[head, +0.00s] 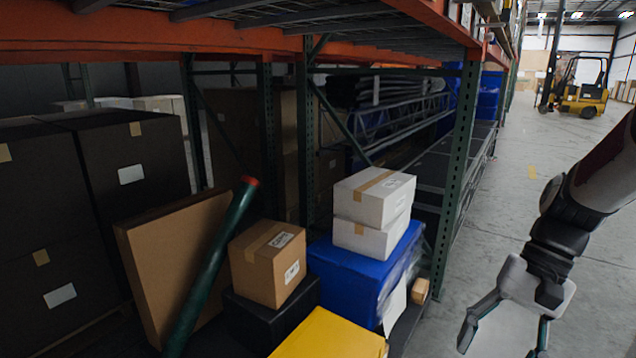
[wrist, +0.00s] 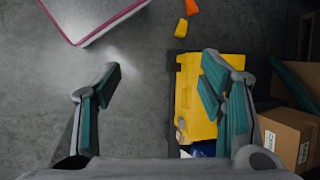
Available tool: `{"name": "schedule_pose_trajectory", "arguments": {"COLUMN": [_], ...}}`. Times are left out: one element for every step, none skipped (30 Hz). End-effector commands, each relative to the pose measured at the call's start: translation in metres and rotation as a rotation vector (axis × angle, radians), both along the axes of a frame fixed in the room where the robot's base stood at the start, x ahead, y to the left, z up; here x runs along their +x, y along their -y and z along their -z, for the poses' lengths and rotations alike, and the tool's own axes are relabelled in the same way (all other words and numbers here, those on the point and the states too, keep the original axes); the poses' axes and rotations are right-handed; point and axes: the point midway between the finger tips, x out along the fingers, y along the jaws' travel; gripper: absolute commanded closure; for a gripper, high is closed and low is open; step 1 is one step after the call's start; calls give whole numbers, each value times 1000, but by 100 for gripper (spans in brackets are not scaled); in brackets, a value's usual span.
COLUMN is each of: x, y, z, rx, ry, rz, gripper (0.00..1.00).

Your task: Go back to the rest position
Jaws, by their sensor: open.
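My gripper (head: 503,336) hangs at the right of the head view, over the bare concrete floor, with its fingers spread and nothing between them. In the wrist view my gripper (wrist: 158,92) is also open and empty, with grey floor between the teal-padded fingers. A yellow tote (head: 330,338) shows at the bottom edge of the head view, partly cut off. In the wrist view the yellow tote (wrist: 192,95) lies below and partly behind the right finger. The strap on it cannot be made out.
A blue tote (head: 345,275) carries two white boxes (head: 372,200). A cardboard box (head: 267,262) sits on a black tote. Small yellow (wrist: 181,28) and orange (wrist: 191,7) items lie on the floor. The aisle is clear up to a forklift (head: 580,95).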

Motion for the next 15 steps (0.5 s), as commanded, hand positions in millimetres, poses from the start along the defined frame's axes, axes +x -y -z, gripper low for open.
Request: {"name": "schedule_pose_trajectory", "arguments": {"x": [-11, -16, -23, -29, -35, -42, -49, -55, -63, -70, -76, -86, -92, -99, -108], "y": [-9, -13, -19, -22, -26, -31, -35, -38, -42, -45, -48, -52, -55, -57, -60], "z": [-28, -39, -53, -63, -73, -86, -95, -105, -117, -126, -134, -145, -154, -162, -172], "rx": [-39, -59, -87, -107, -127, -151, -171, -189, -213, -231, -247, -269, -286, -301, -321], "ry": [42, 64, 93, 116, 138, 170, 194, 218, 251, 276, 301, 335, 363, 388, 424], "rz": [-39, -61, -87, -108, -129, -155, -175, -195, -221, -241, -260, -286, -303, -321, -346], "gripper": [37, 37, 37, 37, 37, 37, 37, 37, 37, 37, 37, 37, 37, 37, 37]}}
